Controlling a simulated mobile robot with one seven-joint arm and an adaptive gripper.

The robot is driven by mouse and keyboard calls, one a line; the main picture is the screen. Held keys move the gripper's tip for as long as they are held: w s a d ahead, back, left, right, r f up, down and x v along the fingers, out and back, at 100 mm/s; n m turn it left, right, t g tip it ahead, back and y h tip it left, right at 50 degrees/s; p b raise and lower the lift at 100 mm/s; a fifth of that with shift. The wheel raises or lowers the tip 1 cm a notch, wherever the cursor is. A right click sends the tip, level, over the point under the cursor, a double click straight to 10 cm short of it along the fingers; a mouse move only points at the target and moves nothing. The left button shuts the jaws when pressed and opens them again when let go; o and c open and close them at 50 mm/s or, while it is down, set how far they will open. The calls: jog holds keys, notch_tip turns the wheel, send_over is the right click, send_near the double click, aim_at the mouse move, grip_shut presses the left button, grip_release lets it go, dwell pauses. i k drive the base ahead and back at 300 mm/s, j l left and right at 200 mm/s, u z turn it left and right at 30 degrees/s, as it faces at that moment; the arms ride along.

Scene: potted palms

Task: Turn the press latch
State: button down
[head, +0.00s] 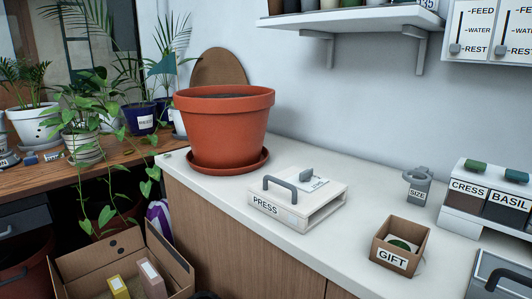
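The press (328,204) is a low white box on the white counter, labelled PRESS on its front left face. A grey arched handle (281,184) stands on its front edge. A small grey knob (306,173), which looks like the latch, sits on top toward the back, beside a small label too small to read. The press has an open slot on its right side. My gripper is not in view, and nothing touches the press.
A large terracotta pot (225,125) on a saucer stands left of the press. A GIFT box (399,244), a grey SIZE tool (417,188) and CRESS and BASIL bins (487,200) stand to the right. A shelf (350,20) overhangs behind. An open cardboard box (75,265) sits lower left.

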aim_at(305, 175)
jog(key=i+l+z, duration=0.2)
jog(key=i, duration=0.2)
jog(key=i+l+z, duration=0.2)
jog(key=i, duration=0.25)
